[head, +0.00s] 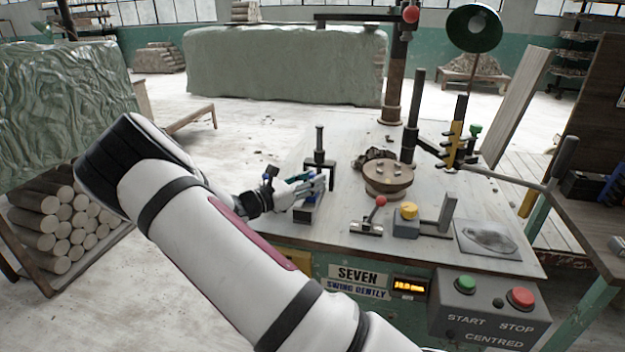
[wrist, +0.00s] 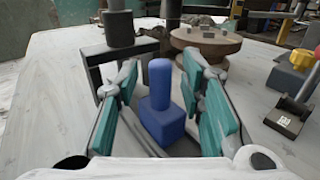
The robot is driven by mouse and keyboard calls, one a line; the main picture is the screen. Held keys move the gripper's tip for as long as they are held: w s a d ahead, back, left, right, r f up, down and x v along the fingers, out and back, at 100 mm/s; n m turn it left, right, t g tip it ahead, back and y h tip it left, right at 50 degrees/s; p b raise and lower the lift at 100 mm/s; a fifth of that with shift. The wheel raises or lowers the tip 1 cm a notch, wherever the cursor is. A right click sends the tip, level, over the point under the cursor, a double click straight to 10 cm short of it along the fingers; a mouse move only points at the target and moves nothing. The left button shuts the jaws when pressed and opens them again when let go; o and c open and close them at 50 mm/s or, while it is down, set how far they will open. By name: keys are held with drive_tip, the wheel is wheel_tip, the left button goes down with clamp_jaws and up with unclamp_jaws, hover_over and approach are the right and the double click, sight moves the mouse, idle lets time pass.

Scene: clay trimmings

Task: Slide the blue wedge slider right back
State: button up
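The blue wedge slider (wrist: 162,122) is a block with an upright rounded knob, near the middle of the wrist view. In the head view its blue body (head: 309,213) shows low beside my gripper, partly hidden by it. My gripper (head: 302,186) reaches in from the left. In the wrist view its teal-padded fingers (wrist: 160,72) are spread on either side of the knob. There is a gap on the left. The right finger is close to the knob, and I cannot tell whether it touches.
A black bracket with a post (head: 319,160) stands just behind the slider. To the right are a round wooden turntable (head: 388,184), a red-knobbed lever (head: 370,218) and a yellow-topped block (head: 408,216). The tabletop left of the bracket is clear. A START/STOP box (head: 489,312) is at the front.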

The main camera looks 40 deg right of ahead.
drive_tip(key=a, duration=1.1)
drive_tip(key=shift+s+a, duration=0.2)
